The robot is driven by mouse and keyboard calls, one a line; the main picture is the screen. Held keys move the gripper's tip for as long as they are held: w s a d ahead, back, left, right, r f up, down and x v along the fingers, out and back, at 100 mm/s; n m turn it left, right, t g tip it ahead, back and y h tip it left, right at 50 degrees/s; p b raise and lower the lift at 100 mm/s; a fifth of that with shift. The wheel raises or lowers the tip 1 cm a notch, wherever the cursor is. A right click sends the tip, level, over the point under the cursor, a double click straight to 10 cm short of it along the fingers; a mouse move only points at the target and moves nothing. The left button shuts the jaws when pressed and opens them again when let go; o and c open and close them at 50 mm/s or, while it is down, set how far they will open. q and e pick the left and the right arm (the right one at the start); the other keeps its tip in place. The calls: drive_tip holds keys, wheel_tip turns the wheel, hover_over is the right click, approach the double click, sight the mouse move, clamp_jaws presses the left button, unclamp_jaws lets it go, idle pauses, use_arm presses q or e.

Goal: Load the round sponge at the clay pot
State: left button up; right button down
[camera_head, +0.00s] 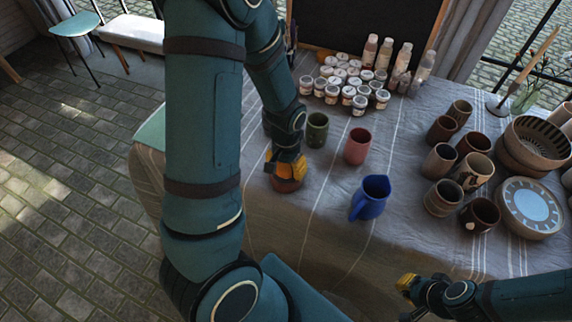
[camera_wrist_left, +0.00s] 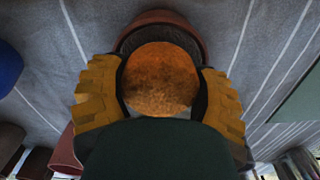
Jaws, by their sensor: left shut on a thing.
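The terracotta clay pot (camera_head: 287,185) stands on the cloth-covered table near its left edge. My left gripper (camera_head: 287,165) points down right over the pot. In the left wrist view the round orange-brown sponge (camera_wrist_left: 162,78) sits between the two yellow fingers, which are shut on it. The pot's reddish rim and dark inside (camera_wrist_left: 158,18) show just beyond the sponge; I cannot tell whether the sponge touches the pot.
A green cup (camera_head: 317,130), a pink cup (camera_head: 358,146) and a blue jug (camera_head: 370,198) stand to the right of the pot. Paint jars and bottles (camera_head: 371,50) are at the back. Brown mugs, bowls and a patterned plate (camera_head: 530,207) fill the right side.

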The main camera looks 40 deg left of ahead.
use_arm(q)
drive_tip(key=shift+r+p, duration=2.95)
drive_tip(key=shift+r, duration=0.55)
drive_tip(key=shift+f, duration=0.1)
